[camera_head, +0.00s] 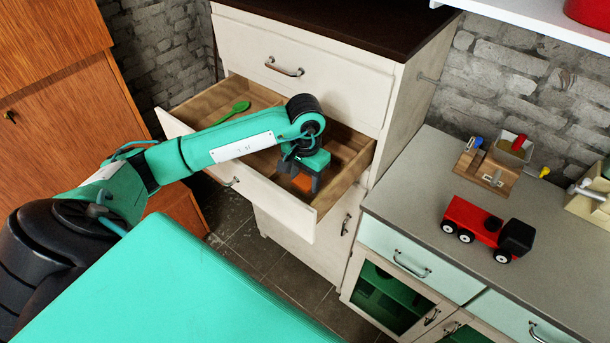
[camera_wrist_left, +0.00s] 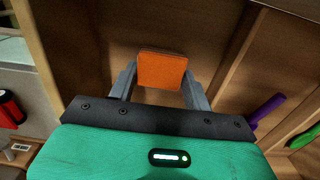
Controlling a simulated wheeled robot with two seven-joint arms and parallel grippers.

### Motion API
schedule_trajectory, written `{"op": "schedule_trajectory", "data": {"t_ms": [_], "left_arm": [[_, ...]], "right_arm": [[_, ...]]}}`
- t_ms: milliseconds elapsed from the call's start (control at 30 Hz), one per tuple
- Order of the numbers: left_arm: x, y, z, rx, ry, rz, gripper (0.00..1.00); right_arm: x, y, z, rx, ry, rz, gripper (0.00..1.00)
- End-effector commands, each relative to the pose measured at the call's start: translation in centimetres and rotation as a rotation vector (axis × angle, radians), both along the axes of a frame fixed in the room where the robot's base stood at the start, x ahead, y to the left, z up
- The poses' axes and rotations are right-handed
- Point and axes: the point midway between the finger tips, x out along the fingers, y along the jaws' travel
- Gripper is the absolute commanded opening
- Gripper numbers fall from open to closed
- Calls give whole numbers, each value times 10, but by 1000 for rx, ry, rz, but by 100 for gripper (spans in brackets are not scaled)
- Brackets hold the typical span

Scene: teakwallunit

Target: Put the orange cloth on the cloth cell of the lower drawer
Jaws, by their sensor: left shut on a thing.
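The orange cloth (camera_wrist_left: 162,71) is a small folded square between the two fingers of my left gripper (camera_wrist_left: 158,84) in the left wrist view. In the head view the left gripper (camera_head: 301,180) points down inside the open lower drawer (camera_head: 180,128), toward its right end, with a bit of the orange cloth (camera_head: 302,182) showing between the fingers. The gripper is shut on the cloth. The cloth is over the right-hand cell; whether it touches the drawer floor I cannot tell. My right gripper is not in view.
A green spoon (camera_head: 236,108) lies in the drawer's left cell. A purple object (camera_wrist_left: 266,108) lies in a neighbouring cell in the wrist view. Wooden dividers split the drawer. The upper drawer (camera_head: 290,62) is closed above. A red toy truck (camera_head: 482,226) stands on the counter at right.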

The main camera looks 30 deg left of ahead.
Motion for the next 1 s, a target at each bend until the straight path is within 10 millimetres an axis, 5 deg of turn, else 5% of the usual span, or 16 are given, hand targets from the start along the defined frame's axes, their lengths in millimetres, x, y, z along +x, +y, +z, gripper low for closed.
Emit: {"op": "schedule_trajectory", "data": {"t_ms": [133,167,267,700,1000], "left_arm": [[0,0,-4,1,-1,0,20],[0,0,-3,0,-1,0,54],[0,0,-2,0,-1,0,72],[1,0,3,0,-2,0,72],[2,0,48,0,-6,-1,72]], "right_arm": [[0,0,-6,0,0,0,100],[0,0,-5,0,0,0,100],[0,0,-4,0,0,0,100],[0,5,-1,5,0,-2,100],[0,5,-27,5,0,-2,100]]}}
